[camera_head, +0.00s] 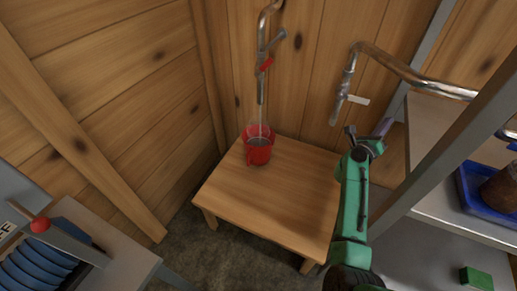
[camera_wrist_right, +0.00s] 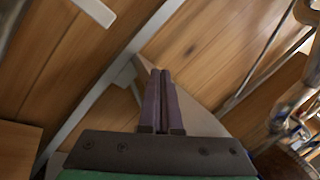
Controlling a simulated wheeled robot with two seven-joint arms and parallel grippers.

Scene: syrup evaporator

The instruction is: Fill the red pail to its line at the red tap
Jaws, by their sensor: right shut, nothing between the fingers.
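The red pail (camera_head: 258,155) stands upright on a low wooden table, right below the spout of the tap with the red handle (camera_head: 266,65). A thin pale stream (camera_head: 261,122) runs from that spout into the pail. Something greyish shows inside the pail, but its level and the line cannot be made out. My right gripper (camera_head: 385,127) is shut and empty, well to the right of the pail and below the second tap. In the right wrist view its fingers (camera_wrist_right: 160,74) lie together. My left gripper is out of view.
A second tap with a white handle (camera_head: 358,99) hangs on the back wall. The wooden table (camera_head: 270,205) is bare apart from the pail. A metal shelf with a blue tray (camera_head: 468,190) and a green block (camera_head: 476,278) stands at right. A red-knobbed unit (camera_head: 40,225) is at lower left.

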